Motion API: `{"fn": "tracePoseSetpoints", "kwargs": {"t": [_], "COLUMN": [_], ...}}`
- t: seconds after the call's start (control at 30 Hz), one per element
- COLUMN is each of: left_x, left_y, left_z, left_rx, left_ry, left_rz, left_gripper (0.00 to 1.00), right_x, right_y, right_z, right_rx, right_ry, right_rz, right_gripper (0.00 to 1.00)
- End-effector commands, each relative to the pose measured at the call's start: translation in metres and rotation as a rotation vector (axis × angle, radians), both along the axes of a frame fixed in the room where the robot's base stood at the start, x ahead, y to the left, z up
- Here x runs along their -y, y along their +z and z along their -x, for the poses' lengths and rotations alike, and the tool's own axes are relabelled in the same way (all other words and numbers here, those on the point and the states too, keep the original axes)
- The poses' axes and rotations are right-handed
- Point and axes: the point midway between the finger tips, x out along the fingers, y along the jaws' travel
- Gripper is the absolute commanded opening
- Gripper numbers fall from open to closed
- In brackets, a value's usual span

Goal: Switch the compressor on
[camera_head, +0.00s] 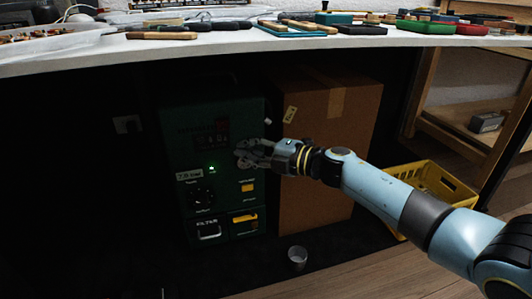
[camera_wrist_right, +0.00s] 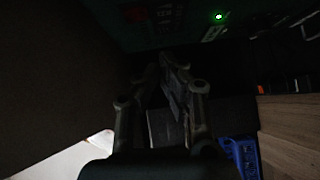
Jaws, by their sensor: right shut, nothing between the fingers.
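The compressor (camera_head: 180,125) is a dark green box under the workbench in the head view. A small green light (camera_head: 211,168) glows on its front; it also shows in the right wrist view (camera_wrist_right: 219,17). A dark reddish switch panel (camera_head: 213,139) sits above the light; its switch position is too dark to read. A round black dial (camera_head: 201,197) and a yellow part (camera_head: 247,187) sit lower. My right gripper (camera_head: 240,154) is shut and empty in front of the compressor, right of the light and panel. I cannot tell whether it touches the front. My left gripper is not in view.
A cardboard box (camera_head: 325,150) stands right of the compressor, behind my right arm. A yellow crate (camera_head: 440,180) is farther right. A small cup (camera_head: 297,257) stands on the floor in front. The workbench (camera_head: 100,54) above carries several tools.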

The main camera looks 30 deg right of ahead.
Motion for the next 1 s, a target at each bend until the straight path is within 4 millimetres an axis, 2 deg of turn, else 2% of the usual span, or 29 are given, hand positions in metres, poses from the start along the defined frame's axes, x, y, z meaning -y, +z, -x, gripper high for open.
{"fn": "tracePoseSetpoints", "kwargs": {"t": [0.1, 0.3, 0.93, 1.0], "left_x": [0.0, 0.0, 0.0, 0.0], "left_y": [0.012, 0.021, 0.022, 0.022], "left_z": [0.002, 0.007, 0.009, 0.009], "left_rx": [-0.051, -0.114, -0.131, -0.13], "left_ry": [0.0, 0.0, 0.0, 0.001], "left_rz": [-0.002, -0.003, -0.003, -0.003], "left_gripper": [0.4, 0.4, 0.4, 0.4], "right_x": [0.012, 0.025, 0.028, 0.028], "right_y": [0.001, -0.002, -0.004, -0.009], "right_z": [0.02, 0.04, 0.045, 0.05], "right_rx": [0.001, 0.001, 0.001, -0.009], "right_ry": [0.001, 0.001, 0.001, 0.001], "right_rz": [0.003, 0.0, -0.001, -0.001], "right_gripper": [0.0, 0.0, 0.0, 0.0]}}
